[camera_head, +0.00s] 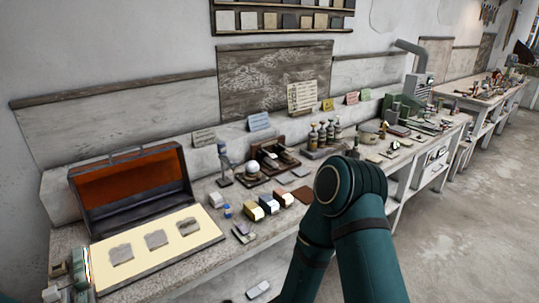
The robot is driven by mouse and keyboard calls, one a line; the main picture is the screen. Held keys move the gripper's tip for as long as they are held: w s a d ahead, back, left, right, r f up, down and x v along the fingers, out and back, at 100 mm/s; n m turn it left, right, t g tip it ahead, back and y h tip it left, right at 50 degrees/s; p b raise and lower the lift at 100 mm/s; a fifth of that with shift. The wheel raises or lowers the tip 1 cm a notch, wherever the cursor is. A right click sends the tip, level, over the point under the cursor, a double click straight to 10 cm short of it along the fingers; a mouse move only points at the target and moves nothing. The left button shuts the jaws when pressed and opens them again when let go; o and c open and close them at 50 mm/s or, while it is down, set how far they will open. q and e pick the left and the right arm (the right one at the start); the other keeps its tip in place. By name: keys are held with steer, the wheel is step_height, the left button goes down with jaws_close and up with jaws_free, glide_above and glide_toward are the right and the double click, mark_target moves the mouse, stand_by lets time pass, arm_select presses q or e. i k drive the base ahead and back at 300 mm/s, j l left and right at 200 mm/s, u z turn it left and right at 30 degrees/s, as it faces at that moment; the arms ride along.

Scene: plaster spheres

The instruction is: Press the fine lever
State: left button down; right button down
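I cannot pick out the fine lever for certain. A dark wooden apparatus (262,178) with a pale ball and small upright parts stands mid-bench, but its details are too small to read. A teal arm of mine rises from the bottom right, with its bent joint in front of the bench. It hides part of the bench's front edge. Neither gripper can be made out in this view.
An open case (132,180) with a lit panel (185,222) bearing three grey pieces lies at the left. Small blocks (283,200), bottles (322,134) and a green machine (390,107) stand along the bench. Clear floor (455,215) lies at the right.

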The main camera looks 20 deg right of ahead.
mark_target(272, 156)
steer(key=l+u, duration=0.2)
steer(key=u, duration=0.2)
steer(key=l+u, duration=0.2)
steer(key=u, duration=0.25)
steer(key=l+u, duration=0.25)
steer(key=l, duration=0.25)
steer(key=k+l+u, duration=0.2)
steer(key=l, duration=0.25)
steer(key=k+l, duration=0.1)
steer(key=l, duration=0.35)
steer(key=l+u, duration=0.1)
steer(key=l, duration=0.4)
steer(key=k+l, duration=0.15)
steer(key=l, duration=0.3)
steer(key=k+l, duration=0.1)
steer(key=l, duration=0.4)
steer(key=k+l+u, duration=0.1)
steer(key=l, duration=0.35)
